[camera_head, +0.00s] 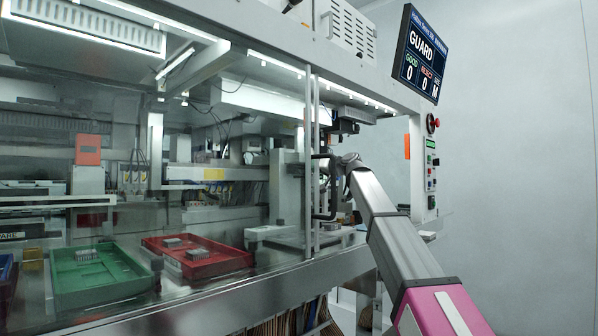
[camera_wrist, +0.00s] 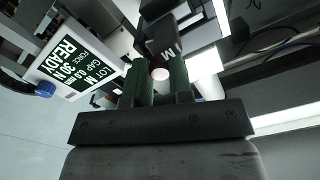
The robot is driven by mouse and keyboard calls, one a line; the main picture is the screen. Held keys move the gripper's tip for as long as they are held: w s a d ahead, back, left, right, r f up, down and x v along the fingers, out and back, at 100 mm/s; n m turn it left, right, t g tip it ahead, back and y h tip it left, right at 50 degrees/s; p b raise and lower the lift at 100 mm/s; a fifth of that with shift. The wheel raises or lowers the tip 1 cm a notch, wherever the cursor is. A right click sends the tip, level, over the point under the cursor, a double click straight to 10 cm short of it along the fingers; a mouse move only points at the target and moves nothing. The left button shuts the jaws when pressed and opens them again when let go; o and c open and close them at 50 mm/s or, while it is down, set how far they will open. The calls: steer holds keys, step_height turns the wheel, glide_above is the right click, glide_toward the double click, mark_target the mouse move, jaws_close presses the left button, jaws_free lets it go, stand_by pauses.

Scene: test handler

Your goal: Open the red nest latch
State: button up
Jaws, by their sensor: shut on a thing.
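My gripper (camera_wrist: 158,72) shows close up in the wrist view, with two green fingers. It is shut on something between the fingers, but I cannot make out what. A small white round part (camera_wrist: 160,74) shows between the fingers, and a dark block (camera_wrist: 165,32) with white marks shows at or beyond their tips. In the head view my arm reaches to the open right end of the machine, beside a black handle (camera_head: 324,187); the fingers are too small or hidden there. I cannot pick out the red nest latch in either view.
A green tray (camera_head: 122,292) and a red tray (camera_head: 222,270) lie on the machine deck at left. A clear guard front and a metal post (camera_head: 312,130) stand left of my arm. The guard screen (camera_head: 420,55) is above. A white display (camera_wrist: 75,65) reads READY, near a blue knob (camera_wrist: 45,89).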

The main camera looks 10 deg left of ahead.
steer(key=shift+m, duration=0.7)
steer(key=m, duration=0.3)
steer(key=m, duration=0.3)
stand_by(0.4)
steer(key=o, duration=0.4)
